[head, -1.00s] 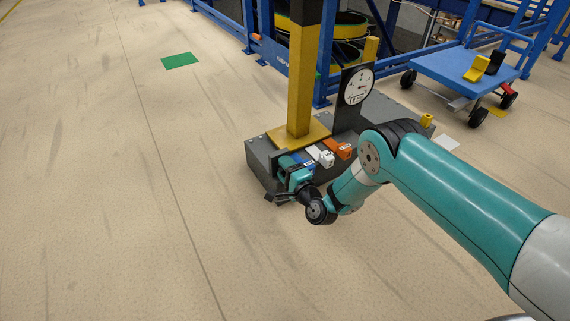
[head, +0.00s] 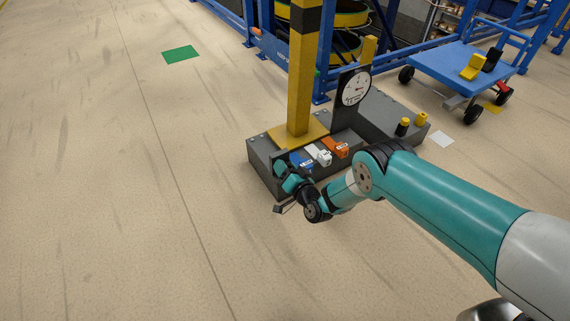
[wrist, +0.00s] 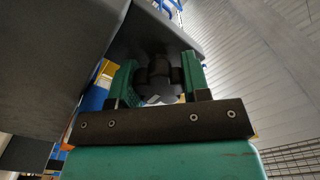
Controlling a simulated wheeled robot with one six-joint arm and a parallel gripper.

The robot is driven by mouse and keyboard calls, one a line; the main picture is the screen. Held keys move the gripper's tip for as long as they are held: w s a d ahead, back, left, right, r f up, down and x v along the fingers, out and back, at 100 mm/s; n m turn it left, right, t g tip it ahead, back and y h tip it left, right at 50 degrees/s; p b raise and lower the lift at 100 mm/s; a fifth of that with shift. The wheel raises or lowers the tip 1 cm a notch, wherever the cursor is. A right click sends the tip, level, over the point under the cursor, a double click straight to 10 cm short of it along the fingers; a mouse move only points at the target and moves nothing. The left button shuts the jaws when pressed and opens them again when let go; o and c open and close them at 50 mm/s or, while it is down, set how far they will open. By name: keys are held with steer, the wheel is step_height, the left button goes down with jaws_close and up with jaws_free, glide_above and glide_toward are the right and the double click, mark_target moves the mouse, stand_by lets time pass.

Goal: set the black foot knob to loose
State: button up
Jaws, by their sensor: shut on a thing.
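The black foot knob (wrist: 160,78) is a dark lobed knob under a dark grey overhang in the wrist view. My gripper (wrist: 158,85) has its two green fingers on either side of it, shut on it. In the head view my gripper (head: 281,167) is at the front left end of the dark grey base (head: 262,158). The foot knob is hidden there behind my gripper and wrist.
Blue (head: 299,162), white (head: 319,154) and orange (head: 338,147) levers sit beside my gripper. A yellow post (head: 301,85) and a dial (head: 356,87) rise behind. A blue cart (head: 450,70) stands at the back right.

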steer(key=n+p, duration=0.2)
steer(key=n, duration=0.2)
steer(key=shift+n, duration=0.3)
steer(key=n+p, duration=0.2)
steer(key=n, duration=0.2)
steer(key=shift+n, duration=0.3)
steer(key=n+p, duration=0.1)
steer(key=n, duration=0.3)
steer(key=shift+n, duration=0.3)
steer(key=shift+n+p, duration=0.55)
steer(key=shift+n, duration=1.05)
steer(key=shift+f, duration=0.1)
steer(key=o, duration=0.9)
steer(key=shift+o, duration=0.2)
